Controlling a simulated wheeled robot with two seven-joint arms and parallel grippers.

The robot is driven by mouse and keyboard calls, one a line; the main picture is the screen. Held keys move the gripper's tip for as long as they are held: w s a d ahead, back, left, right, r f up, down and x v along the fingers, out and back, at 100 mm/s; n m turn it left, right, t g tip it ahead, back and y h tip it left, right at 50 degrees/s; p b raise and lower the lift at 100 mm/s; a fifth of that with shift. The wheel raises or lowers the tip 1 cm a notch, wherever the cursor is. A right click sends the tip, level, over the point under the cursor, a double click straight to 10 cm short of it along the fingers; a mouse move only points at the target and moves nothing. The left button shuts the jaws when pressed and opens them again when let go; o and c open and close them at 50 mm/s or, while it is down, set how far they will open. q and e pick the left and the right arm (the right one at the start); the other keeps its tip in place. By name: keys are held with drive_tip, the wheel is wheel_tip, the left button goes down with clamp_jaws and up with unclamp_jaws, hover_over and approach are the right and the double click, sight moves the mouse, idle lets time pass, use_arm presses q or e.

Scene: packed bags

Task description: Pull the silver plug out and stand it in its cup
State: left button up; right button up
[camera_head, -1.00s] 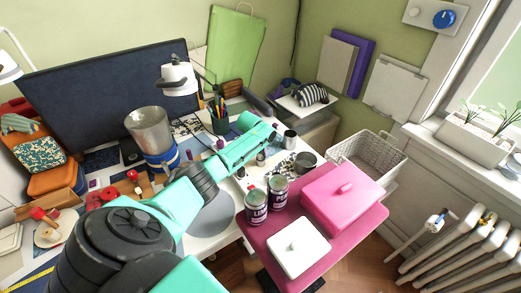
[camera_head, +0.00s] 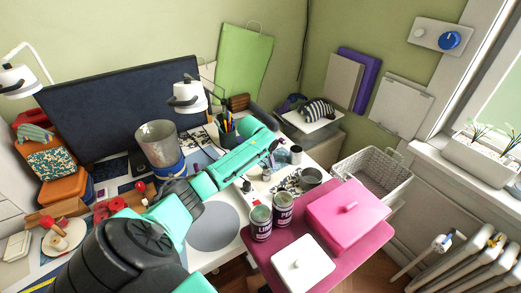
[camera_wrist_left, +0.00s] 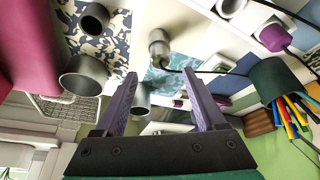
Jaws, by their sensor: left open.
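The silver plug (camera_wrist_left: 159,45) is a short metallic cylinder on a white strip in the left wrist view. A dark cord runs beside it. My left gripper (camera_wrist_left: 162,82) is open, with nothing between its purple fingers, and the plug lies beyond and between the fingertips. In the head view the left gripper (camera_head: 271,147) is over the back of the desk. Metal cups show in the left wrist view: a small one (camera_wrist_left: 95,18), a wider one (camera_wrist_left: 83,77) and one partly behind a finger (camera_wrist_left: 141,98). I cannot tell which is the plug's cup. My right gripper is out of view.
A purple plug (camera_wrist_left: 273,37) sits to the right of the silver one. A pen cup (camera_wrist_left: 278,82) stands near the right finger. Two tins (camera_head: 261,222) and a pink box (camera_head: 345,212) occupy the pink surface. A monitor (camera_head: 105,105) backs the desk.

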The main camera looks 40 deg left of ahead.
use_arm(q)
drive_tip(key=v, duration=0.7)
drive_tip(key=shift+s+r, duration=0.2)
drive_tip(key=shift+r, duration=0.1)
